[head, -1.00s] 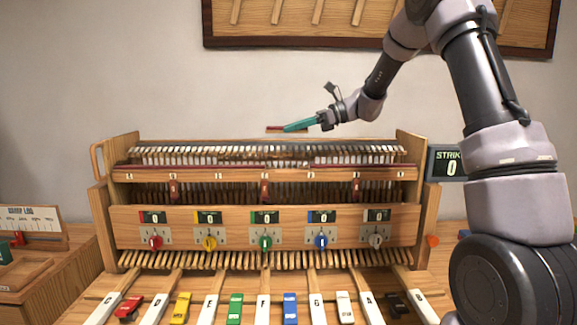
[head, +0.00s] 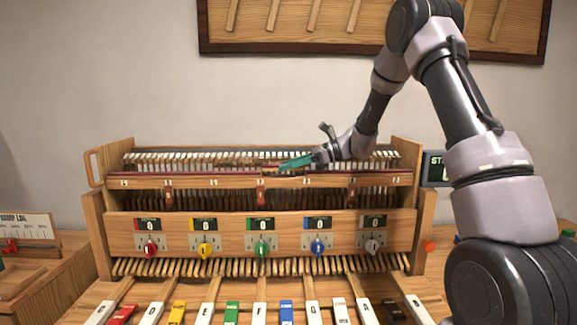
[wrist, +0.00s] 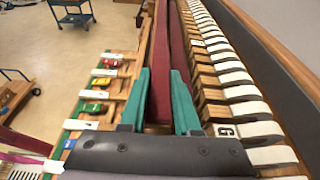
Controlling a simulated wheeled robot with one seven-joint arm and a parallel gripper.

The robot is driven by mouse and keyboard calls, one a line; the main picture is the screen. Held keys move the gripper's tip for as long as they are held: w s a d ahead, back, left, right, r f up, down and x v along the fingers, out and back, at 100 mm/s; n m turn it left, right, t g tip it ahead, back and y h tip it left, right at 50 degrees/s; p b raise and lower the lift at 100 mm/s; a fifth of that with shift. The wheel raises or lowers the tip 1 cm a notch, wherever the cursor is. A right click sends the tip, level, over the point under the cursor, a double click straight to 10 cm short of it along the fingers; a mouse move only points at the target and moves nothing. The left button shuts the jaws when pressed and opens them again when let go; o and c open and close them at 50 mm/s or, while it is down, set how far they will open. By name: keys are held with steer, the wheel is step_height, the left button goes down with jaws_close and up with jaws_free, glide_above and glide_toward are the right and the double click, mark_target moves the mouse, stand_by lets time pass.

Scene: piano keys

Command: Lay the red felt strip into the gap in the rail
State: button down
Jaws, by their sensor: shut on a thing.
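My gripper (head: 284,166) has teal fingers and is shut on the red felt strip (head: 267,168), which sticks out to the left of the fingertips. In the wrist view the strip (wrist: 159,95) runs between the fingers (wrist: 160,74) and away from them. The rail (head: 215,181) is a long wooden bar across the piano with dark red felt along its top. In the wrist view the rail's red felt (wrist: 178,45) lies just right of the held strip. The gripper is low, at or just above the rail. I cannot tell whether the strip touches it, and the gap is not clearly visible.
A row of white-tipped hammers (wrist: 228,66) runs close along the gripper's right side in the wrist view. The front panel (head: 232,226) with coloured knobs and small displays is below the rail. The wall (head: 110,80) above the piano's left side is bare.

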steer(key=shift+f, duration=0.15)
steer(key=shift+f, duration=0.4)
steer(key=c, duration=0.6)
jaws_free()
